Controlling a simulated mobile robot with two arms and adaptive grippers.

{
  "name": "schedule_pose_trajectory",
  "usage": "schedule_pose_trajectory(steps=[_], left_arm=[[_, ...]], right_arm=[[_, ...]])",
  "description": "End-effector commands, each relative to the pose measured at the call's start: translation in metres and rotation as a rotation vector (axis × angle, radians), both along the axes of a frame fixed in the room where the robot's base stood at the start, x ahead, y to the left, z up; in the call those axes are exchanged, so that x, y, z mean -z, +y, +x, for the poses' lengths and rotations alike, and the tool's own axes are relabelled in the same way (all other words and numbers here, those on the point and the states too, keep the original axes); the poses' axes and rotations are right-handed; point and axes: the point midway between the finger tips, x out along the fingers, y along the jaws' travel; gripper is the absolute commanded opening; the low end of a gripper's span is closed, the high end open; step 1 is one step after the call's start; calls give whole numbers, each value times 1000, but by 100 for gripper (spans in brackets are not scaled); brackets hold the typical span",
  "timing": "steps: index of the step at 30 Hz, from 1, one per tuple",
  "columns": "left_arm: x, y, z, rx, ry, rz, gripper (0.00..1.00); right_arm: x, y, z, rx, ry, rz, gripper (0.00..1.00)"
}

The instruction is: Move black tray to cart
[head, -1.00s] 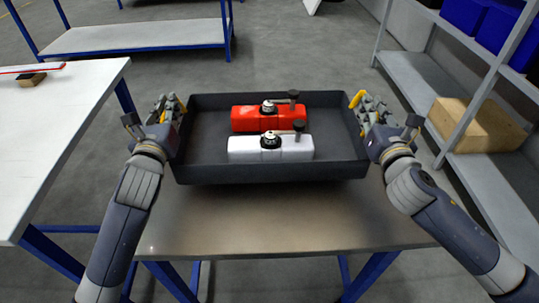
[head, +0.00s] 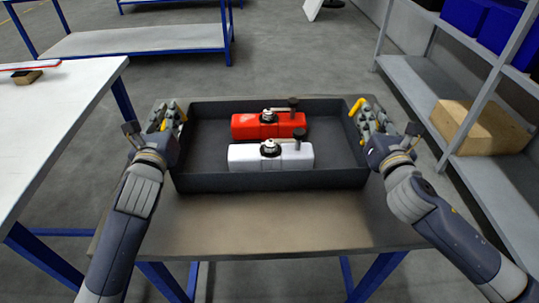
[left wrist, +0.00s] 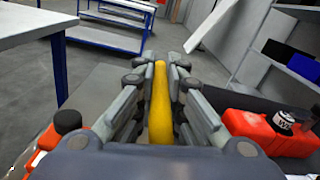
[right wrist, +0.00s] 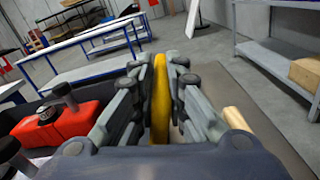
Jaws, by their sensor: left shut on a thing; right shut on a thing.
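The black tray (head: 270,181) is level over the grey-topped table (head: 270,230) in the head view. I cannot tell whether its underside touches the tabletop. A red part (head: 250,126) and a white part (head: 245,156), each with a black cap, lie in it. My left gripper (head: 172,117) is shut on the tray's left yellow handle (left wrist: 160,100). My right gripper (head: 368,117) is shut on the right yellow handle (right wrist: 160,100). The fingers hide parts of both handles. I cannot make out a cart for certain.
A white-topped table (head: 50,120) with blue legs stands close on the left. A grey shelf rack (head: 430,90) with a cardboard box (head: 480,127) and blue bins (head: 508,40) stands on the right. A low blue-framed bench (head: 140,40) stands behind; floor between is clear.

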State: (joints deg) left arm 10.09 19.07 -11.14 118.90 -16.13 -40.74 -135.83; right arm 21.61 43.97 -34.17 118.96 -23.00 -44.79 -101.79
Motion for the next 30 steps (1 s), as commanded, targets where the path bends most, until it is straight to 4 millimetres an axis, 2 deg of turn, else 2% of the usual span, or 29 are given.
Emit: schedule_pose_trajectory(steps=[1,2,3,4,5,15,16,20,30], left_arm=[[1,7,1,-15,-7,6,0],[3,7,1,-15,0,6,12],[2,7,1,-15,0,6,21],[2,7,1,-15,0,6,28],[2,7,1,-15,0,6,30],[0,4,0,-7,-5,2,30],[0,3,0,-7,-5,2,33],[-1,2,0,-4,-6,1,62],[1,2,0,-4,-2,0,62]], right_arm=[[2,-4,1,10,-6,-10,0],[5,-4,1,10,0,-10,15],[3,-5,1,10,0,-9,24],[3,-5,1,10,0,-9,31],[3,-5,1,11,1,-8,33],[2,-2,1,6,0,-4,33],[2,-2,1,5,0,-3,33],[2,-1,0,3,0,-2,33],[2,0,0,1,0,-1,33]])
